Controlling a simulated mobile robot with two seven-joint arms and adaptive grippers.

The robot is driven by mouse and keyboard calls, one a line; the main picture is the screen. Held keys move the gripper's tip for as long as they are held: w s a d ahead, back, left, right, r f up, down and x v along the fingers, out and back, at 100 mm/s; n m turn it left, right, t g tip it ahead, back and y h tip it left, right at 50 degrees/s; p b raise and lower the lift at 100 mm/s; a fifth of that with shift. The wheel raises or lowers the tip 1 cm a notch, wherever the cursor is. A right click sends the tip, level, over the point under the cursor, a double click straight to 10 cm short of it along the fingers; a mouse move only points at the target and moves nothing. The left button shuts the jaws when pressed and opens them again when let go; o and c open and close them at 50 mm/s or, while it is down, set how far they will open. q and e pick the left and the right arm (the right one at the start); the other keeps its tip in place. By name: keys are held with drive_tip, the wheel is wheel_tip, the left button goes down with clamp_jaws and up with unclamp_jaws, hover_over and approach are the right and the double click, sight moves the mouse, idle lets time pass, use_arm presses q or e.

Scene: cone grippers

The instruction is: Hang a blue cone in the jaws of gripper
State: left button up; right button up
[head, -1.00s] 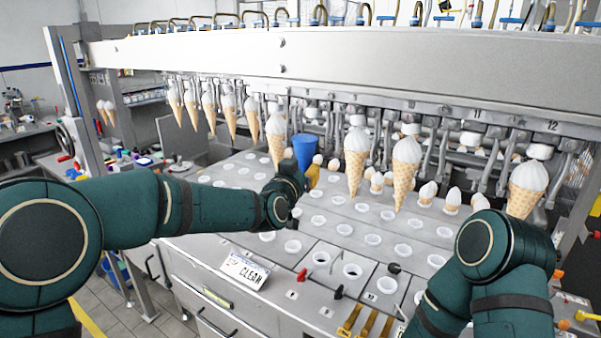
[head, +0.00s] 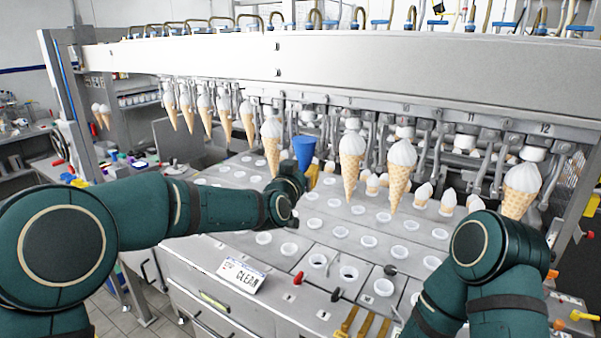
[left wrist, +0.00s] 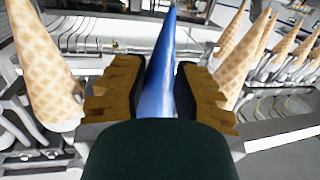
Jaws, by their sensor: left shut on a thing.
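The blue cone (head: 304,149) shows in the head view in the row of hanging cones, between two ice cream cones. My left gripper (head: 309,179), with orange-brown finger pads, is shut on it. In the left wrist view the blue cone (left wrist: 159,80) stands between the two pads of my left gripper (left wrist: 158,95), its tip toward the top of the picture. The machine's gripper jaws (head: 340,126) hang under the long beam. Whether the blue cone's top touches a jaw is hard to tell. My right arm shows at the right, but its gripper is out of view.
Ice cream cones (head: 351,165) hang close on both sides of the blue cone, and waffle cones (left wrist: 45,60) flank my left gripper. The metal worktop (head: 320,255) below has rows of white cups and a CLEAN sign (head: 242,275). The beam (head: 330,62) spans overhead.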

use_arm(q)
drive_tip(key=shift+d+x, duration=0.2)
drive_tip(key=shift+x, duration=0.85)
idle(0.6)
drive_tip(key=shift+f+b, duration=0.55)
drive_tip(key=shift+b, duration=0.25)
idle(1.1)
drive_tip(key=o, duration=1.4)
drive_tip(key=shift+c, duration=0.2)
drive_tip(key=shift+s, duration=0.1)
